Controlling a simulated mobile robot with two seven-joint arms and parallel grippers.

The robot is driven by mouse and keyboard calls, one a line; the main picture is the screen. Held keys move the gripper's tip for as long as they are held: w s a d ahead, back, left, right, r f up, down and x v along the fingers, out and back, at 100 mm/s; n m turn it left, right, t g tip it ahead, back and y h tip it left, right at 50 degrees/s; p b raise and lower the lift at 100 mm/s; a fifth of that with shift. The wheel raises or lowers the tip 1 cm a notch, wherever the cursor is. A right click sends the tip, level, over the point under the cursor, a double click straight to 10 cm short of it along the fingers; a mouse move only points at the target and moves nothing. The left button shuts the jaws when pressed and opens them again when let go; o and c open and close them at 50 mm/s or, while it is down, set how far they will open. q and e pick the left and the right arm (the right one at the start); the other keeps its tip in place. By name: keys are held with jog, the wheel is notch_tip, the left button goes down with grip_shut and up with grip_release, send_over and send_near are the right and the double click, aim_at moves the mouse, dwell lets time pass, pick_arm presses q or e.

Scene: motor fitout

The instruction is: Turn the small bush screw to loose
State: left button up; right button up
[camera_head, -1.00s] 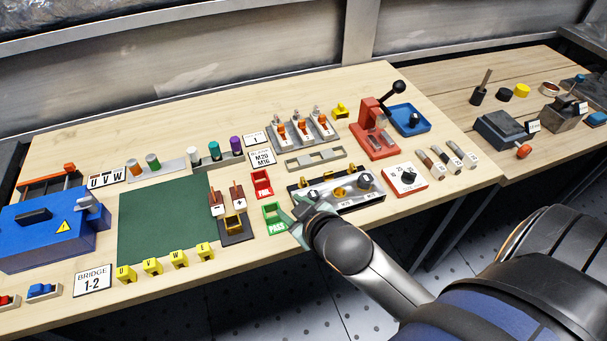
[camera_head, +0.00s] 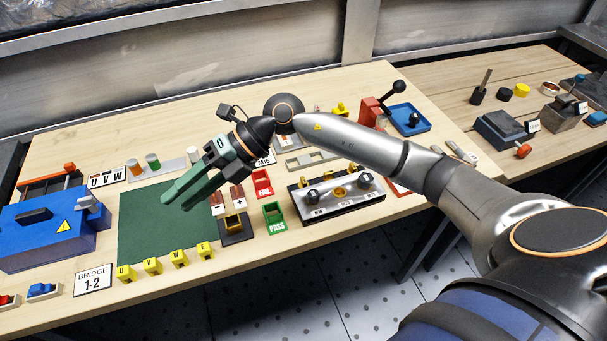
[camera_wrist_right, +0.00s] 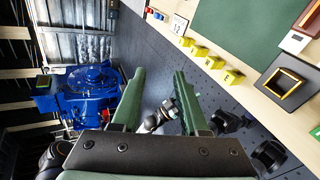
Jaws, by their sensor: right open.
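The black-framed metal fixture (camera_head: 344,206) stands near the bench's front edge in the head view. It carries a dark screw knob (camera_head: 365,180) at its right, a gold ring in the middle and another dark knob at its left. Its labels are too small to read, so I cannot tell which part is the small bush screw or how it is turned. My right gripper (camera_head: 178,200) is open and empty above the green mat, left of and apart from the fixture. Its green fingers also show spread in the right wrist view (camera_wrist_right: 159,78). My left gripper is not in view.
A green PASS tray (camera_head: 275,217) and a red tray (camera_head: 262,183) lie left of the fixture. The green mat (camera_head: 150,220) is bare, with yellow blocks along its front. A blue box (camera_head: 50,235) stands at left. My right arm hides parts behind the fixture.

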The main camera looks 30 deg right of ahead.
jog(key=w+d+f+h, duration=0.1)
jog(key=d+f+h, duration=0.15)
jog(key=d, duration=0.35)
jog(key=w+d+f+h, duration=0.1)
jog(key=w+d+h, duration=0.1)
jog(key=d+h, duration=0.25)
jog(key=m+g+h, duration=0.1)
jog(key=m+h, duration=0.2)
jog(key=h, duration=0.2)
send_near(304, 179)
jog(key=f, duration=0.4)
jog(key=f+p, duration=0.1)
jog(key=f, duration=0.3)
jog(key=shift+w+a+f, duration=0.1)
jog(key=shift+a+f, duration=0.1)
jog(key=shift+f, duration=0.2)
grip_shut()
